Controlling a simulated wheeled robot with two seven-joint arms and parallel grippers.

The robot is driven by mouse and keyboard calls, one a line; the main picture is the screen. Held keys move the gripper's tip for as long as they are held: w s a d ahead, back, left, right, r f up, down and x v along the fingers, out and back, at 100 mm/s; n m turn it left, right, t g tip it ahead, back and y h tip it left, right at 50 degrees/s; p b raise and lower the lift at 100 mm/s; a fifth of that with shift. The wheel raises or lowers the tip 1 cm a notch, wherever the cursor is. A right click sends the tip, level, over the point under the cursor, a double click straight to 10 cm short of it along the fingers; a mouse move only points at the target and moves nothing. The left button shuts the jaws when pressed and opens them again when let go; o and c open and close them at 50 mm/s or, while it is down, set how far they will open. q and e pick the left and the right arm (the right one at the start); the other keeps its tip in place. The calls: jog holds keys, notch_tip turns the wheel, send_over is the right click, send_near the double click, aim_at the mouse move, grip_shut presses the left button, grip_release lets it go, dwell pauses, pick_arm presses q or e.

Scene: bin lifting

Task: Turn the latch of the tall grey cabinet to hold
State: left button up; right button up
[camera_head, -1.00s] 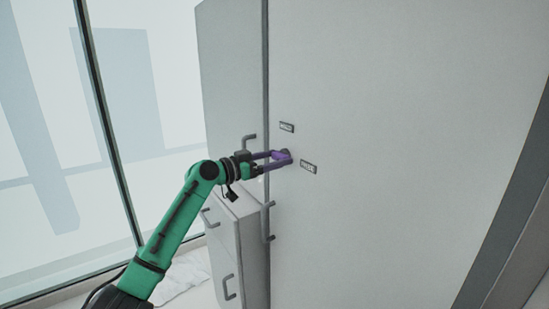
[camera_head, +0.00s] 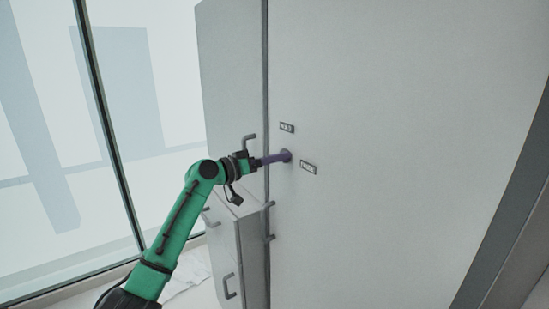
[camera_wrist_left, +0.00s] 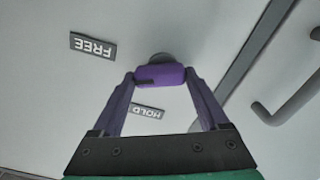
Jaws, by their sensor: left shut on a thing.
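The tall grey cabinet (camera_head: 400,120) fills the middle and right of the head view. Its latch (camera_wrist_left: 160,76) is a purple bar on a round grey base, lying level across the left wrist view. My left gripper (camera_head: 280,157) meets the door at the latch; in the left wrist view its fingers (camera_wrist_left: 160,79) are shut on the bar's two ends. The HOLD label (camera_wrist_left: 147,111) and FREE label (camera_wrist_left: 93,46) appear upside down there. In the head view HOLD (camera_head: 287,127) is above the latch and FREE (camera_head: 308,167) is lower right. I cannot tell which label the latch points to. My right gripper is not in view.
A bent handle (camera_wrist_left: 290,105) is on the neighbouring door, across a seam from the latch. A glass wall (camera_head: 60,150) is farther left.

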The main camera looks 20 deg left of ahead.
pick_arm(q)
jog(key=shift+w+a+n+p, duration=0.1)
jog(key=shift+n+p, duration=1.5)
jog(key=shift+n, duration=1.7)
jog(key=shift+w+a+n+p, duration=0.1)
jog(key=shift+n+p, duration=1.5)
jog(key=shift+n, duration=1.7)
jog(key=o, duration=1.2)
jog(key=shift+o, duration=0.2)
jog(key=shift+s+f, duration=0.1)
